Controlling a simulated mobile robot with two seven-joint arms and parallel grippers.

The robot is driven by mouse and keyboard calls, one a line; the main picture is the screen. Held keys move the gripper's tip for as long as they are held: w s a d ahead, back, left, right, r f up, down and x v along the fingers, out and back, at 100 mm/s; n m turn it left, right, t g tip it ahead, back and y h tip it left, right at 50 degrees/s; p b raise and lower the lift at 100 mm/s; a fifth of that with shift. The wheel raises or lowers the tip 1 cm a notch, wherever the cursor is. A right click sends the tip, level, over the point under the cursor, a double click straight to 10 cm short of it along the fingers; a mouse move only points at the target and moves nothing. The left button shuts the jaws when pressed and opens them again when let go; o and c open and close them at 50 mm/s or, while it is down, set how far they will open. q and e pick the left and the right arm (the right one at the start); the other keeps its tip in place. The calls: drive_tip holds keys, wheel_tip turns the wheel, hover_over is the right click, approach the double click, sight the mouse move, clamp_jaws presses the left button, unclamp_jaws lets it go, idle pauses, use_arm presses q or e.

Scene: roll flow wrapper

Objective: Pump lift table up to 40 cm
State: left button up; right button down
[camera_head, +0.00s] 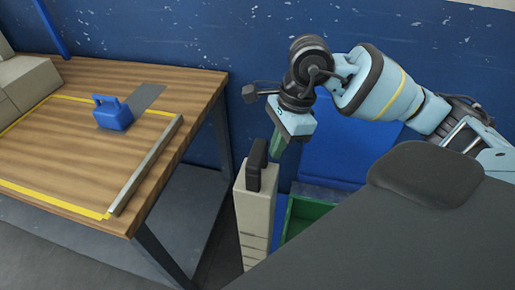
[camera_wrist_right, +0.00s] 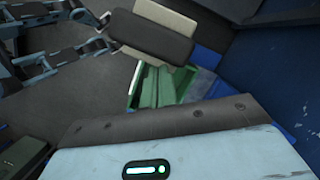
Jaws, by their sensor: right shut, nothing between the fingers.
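My right gripper (camera_head: 279,146) hangs from its pale blue wrist, right beside a black grip-like pad (camera_head: 255,164) on top of a beige column (camera_head: 252,214). It is shut with nothing in it; I cannot tell whether it touches the pad. No lift table can be clearly made out, and I cannot tell whether the column belongs to one. My left gripper is not in view.
A wooden workbench (camera_head: 75,145) stands at the left, with a blue block-like tool (camera_head: 112,115) and a metal bar (camera_head: 146,165) on it. A blue wall (camera_head: 160,35) closes off the back.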

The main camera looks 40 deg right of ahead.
drive_tip(key=shift+a, duration=0.1)
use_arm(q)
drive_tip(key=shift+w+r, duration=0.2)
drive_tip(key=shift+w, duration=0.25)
use_arm(e)
drive_tip(key=v, duration=0.7)
drive_tip(key=shift+r, duration=0.4)
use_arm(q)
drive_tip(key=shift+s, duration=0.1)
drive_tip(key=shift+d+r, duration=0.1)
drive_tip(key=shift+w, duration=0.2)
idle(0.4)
